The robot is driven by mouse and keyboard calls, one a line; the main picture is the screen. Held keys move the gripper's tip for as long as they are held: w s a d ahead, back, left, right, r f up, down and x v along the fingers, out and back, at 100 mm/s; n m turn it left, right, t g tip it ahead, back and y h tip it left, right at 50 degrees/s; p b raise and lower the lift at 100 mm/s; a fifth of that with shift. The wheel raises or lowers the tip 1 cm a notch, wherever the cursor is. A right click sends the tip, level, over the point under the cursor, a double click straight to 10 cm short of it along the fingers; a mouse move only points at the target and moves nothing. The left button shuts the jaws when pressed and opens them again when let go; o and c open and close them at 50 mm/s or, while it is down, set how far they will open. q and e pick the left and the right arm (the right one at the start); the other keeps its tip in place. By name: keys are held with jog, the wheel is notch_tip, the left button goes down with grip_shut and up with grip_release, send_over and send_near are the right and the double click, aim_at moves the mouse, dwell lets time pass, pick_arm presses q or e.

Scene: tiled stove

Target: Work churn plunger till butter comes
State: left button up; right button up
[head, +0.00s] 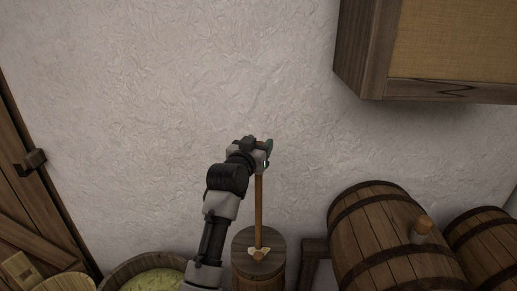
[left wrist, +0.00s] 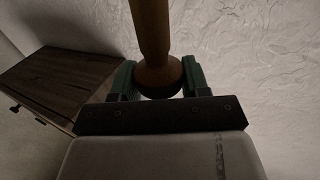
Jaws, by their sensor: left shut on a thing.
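The butter churn (head: 259,279) is a wooden tub with a round lid, at the bottom middle of the head view. Its plunger rod (head: 259,212) stands upright out of the lid, with a pale yellowish bit at its foot on the lid. My left gripper (head: 266,150) is at the top of the rod. In the left wrist view the green fingers (left wrist: 160,80) stand on both sides of the wooden plunger (left wrist: 152,30) at its rounded, wider part, shut on it. The inside of the churn is hidden by the lid. My right gripper is not in view.
Barrels (head: 385,240) lie on a wooden stand (head: 313,250) right of the churn. A wide tub (head: 125,273) with yellow-green contents is at the left. A wall cabinet (head: 365,50) hangs upper right. A plank door (head: 35,200) is far left. The wall above the churn is bare.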

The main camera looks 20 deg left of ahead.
pick_arm(q)
notch_tip(320, 180, up, 2)
jog(key=shift+r+p, duration=0.1)
jog(key=shift+p, duration=0.2)
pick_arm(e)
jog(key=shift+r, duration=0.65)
pick_arm(q)
jog(key=o, duration=1.2)
jog(key=shift+f, duration=0.2)
jog(key=shift+s+f, duration=0.1)
jog(key=shift+s, duration=0.1)
jog(key=s, duration=0.3)
jog(key=s+b, duration=0.1)
jog(key=s, duration=0.3)
jog(key=s+a+b, duration=0.1)
jog(key=s, duration=0.2)
jog(key=shift+s+a, duration=0.1)
jog(key=shift+s, duration=0.05)
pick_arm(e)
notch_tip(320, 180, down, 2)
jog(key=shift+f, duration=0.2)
pick_arm(q)
jog(key=shift+o, duration=0.4)
jog(key=shift+b, duration=0.3)
